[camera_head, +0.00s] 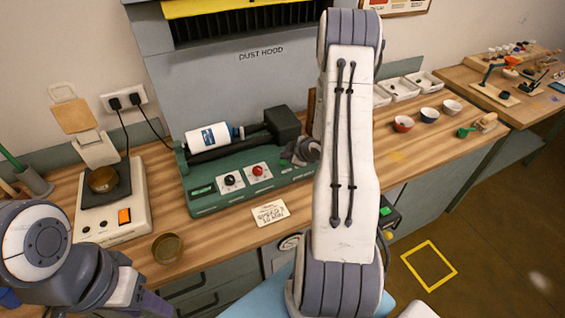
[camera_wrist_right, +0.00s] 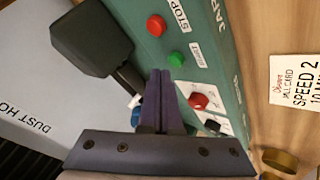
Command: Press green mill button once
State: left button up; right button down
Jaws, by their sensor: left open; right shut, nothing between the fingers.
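The green mill (camera_head: 240,185) stands on the wooden bench under the dust hood. In the right wrist view its panel (camera_wrist_right: 215,50) shows a round green button (camera_wrist_right: 176,59) beside the START label and a red button (camera_wrist_right: 156,25) beside STOP. My right gripper (camera_wrist_right: 160,73) is shut and empty. Its purple fingertips appear just beside the green button; I cannot tell the height gap. In the head view my right arm hides the buttons. My left gripper (camera_head: 150,304) is open at the lower left, partly cut off, away from the mill.
A red knob (camera_wrist_right: 198,101) and a black knob (camera_wrist_right: 213,126) sit near my right fingers. The mill's dark block (camera_wrist_right: 92,42) is on the other side. A mill card (camera_head: 270,212) lies in front. A scale (camera_head: 125,215) and brass bowl (camera_head: 167,248) stand left.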

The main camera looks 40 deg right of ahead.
jog(key=shift+f, duration=0.1)
jog(key=shift+f+b, duration=0.3)
jog(key=shift+b, duration=0.1)
